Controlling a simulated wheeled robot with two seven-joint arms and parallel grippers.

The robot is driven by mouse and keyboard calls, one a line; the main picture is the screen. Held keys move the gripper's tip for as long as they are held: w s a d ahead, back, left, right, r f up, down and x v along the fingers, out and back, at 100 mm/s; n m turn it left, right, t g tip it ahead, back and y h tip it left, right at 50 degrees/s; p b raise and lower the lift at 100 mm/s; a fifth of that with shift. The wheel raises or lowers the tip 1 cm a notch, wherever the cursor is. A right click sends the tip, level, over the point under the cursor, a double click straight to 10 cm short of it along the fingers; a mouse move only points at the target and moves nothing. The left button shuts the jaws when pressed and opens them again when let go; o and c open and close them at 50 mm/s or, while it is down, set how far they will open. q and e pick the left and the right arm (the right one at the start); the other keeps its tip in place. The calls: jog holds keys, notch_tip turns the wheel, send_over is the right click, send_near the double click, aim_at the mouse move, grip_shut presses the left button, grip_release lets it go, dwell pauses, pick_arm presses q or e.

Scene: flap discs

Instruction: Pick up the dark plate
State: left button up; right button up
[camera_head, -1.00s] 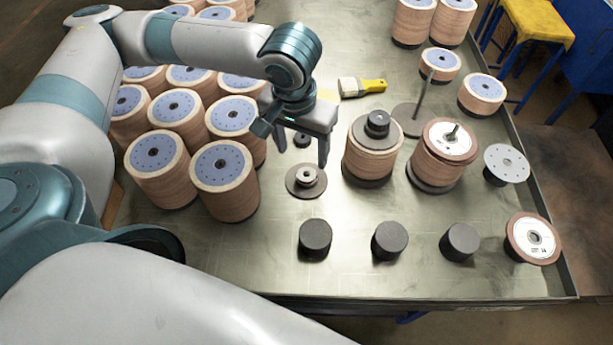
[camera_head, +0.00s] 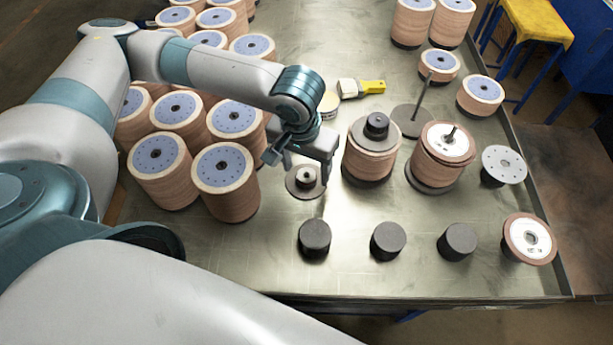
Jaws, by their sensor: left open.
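A dark flat round plate with a raised hub (camera_head: 292,188) lies on the metal table, left of the middle disc stack. My left gripper (camera_head: 298,168) is just above it, open, with one finger to each side of the hub and nothing held. The gripper partly covers the plate's far edge. Another dark plate with a dark knob (camera_head: 376,126) sits on top of the middle disc stack (camera_head: 370,160). A dark base plate with an upright rod (camera_head: 411,122) stands behind and to the right. My right gripper is not in view.
Tall flap disc stacks (camera_head: 225,180) crowd the table to the left of my gripper. Several black cylinders, one here (camera_head: 314,238), stand in the front row. A stack with a white-labelled disc (camera_head: 445,145) stands right. The front-left table is clear.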

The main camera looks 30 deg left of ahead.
pick_arm(q)
jog(key=shift+f, duration=0.65)
jog(key=shift+w, duration=0.1)
jog(key=c, duration=1.5)
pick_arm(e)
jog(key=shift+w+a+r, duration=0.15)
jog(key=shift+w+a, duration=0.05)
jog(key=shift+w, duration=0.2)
